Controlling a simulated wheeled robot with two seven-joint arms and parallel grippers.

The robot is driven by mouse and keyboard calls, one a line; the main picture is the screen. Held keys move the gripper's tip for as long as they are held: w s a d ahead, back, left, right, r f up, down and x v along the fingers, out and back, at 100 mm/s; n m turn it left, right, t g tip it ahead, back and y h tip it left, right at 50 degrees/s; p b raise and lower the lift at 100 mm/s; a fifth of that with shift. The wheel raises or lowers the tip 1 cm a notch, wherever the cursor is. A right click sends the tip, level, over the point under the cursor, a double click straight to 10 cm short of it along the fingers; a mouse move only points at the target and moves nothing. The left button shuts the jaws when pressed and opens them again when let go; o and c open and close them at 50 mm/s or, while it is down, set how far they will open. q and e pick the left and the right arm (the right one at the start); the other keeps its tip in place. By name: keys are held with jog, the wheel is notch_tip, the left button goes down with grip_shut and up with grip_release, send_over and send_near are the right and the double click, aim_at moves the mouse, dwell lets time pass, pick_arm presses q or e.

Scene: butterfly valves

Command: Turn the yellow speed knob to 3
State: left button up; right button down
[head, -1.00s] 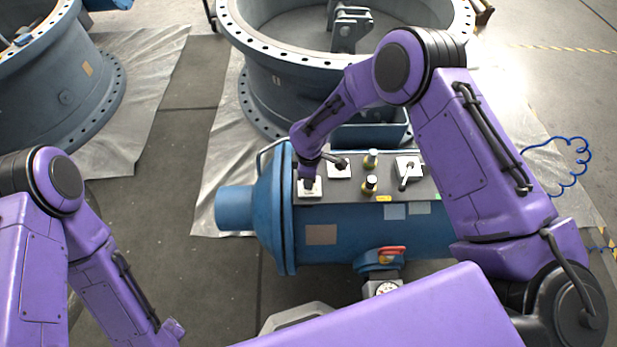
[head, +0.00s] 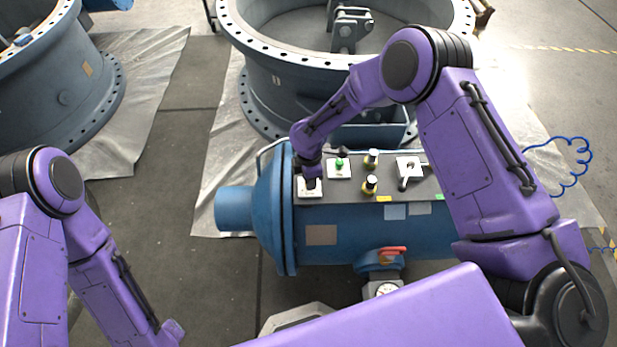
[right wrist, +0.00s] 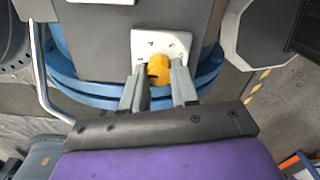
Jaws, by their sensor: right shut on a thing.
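The yellow speed knob (right wrist: 160,69) sits on a white dial plate (right wrist: 148,42) in the right wrist view. A dark mark shows on its lower left side. My right gripper (right wrist: 157,86) is shut on the knob, with one grey finger on each side. In the head view my right gripper (head: 311,184) reaches down over the plate (head: 309,194) at the left end of the control panel and hides the knob. The plate's small marks are too small to read. Only part of my left arm shows at the left, without its gripper.
A green button (head: 340,163) is close right of my right gripper. A red handle (head: 392,250) is on the blue body below. Large flanged valve rings stand behind.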

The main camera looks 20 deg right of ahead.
jog(key=shift+w+r, duration=0.1)
jog(key=c, duration=0.9)
grip_release()
jog(key=shift+o, duration=0.2)
notch_tip(320, 180, up, 10)
jog(key=shift+r+b, duration=0.2)
jog(key=shift+b, duration=0.25)
